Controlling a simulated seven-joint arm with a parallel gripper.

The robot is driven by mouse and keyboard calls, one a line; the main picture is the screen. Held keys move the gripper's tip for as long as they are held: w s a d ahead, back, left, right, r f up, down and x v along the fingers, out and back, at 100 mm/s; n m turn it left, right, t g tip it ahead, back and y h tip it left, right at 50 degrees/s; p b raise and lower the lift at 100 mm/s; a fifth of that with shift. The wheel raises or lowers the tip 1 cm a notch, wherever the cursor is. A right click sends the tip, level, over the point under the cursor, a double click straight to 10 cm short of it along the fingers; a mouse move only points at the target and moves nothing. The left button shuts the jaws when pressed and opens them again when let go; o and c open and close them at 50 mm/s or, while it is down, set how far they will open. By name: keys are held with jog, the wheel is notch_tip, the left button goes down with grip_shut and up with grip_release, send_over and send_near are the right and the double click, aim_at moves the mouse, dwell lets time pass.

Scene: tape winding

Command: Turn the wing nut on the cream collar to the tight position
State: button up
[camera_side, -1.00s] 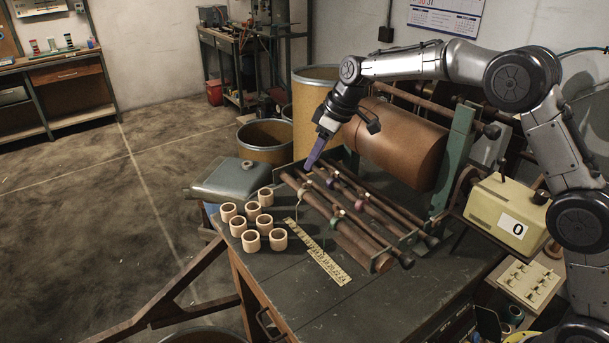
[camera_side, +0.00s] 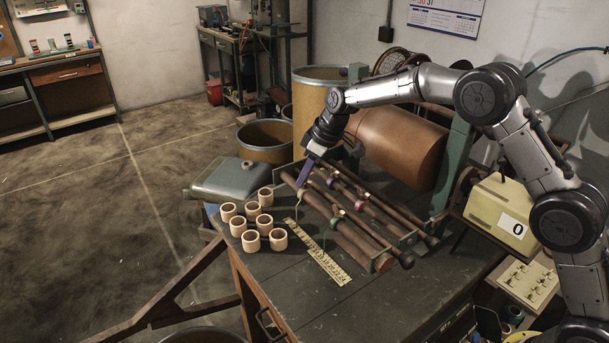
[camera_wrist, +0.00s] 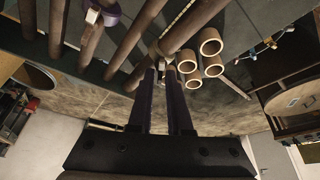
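My gripper (camera_side: 303,182) points down at the left end of the rods on the bench, its purple fingers at the end of the front rod (camera_side: 345,228). In the wrist view the two dark fingers of my gripper (camera_wrist: 163,72) stand side by side with a narrow gap. A small pale fitting (camera_wrist: 159,50) shows just beyond the fingertips; I cannot tell whether they touch it. A purple collar (camera_wrist: 106,14) sits on another rod. I cannot clearly pick out the cream collar or its wing nut's angle; the fingers may hide it.
Several cream cores (camera_side: 250,241) stand on the bench left of the rods, with a yellow ruler (camera_side: 322,262) between. A large brown roll (camera_side: 400,143) lies behind the rods. A yellowish counter box (camera_side: 507,212) stands at the right. The front of the bench is clear.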

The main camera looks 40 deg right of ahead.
grip_shut()
jog(key=shift+s+f, duration=0.15)
jog(key=shift+d+f+m+h, duration=0.1)
jog(key=shift+m+h, duration=0.5)
jog(key=shift+m, duration=1)
jog(key=shift+f+m+h, duration=0.1)
jog(key=shift+m+h, duration=0.5)
jog(key=shift+m, duration=1)
jog(key=o, duration=0.6)
grip_release()
jog(key=shift+r+t, duration=0.1)
jog(key=shift+t, duration=0.2)
jog(key=shift+r, duration=0.1)
jog(key=shift+r, duration=0.1)
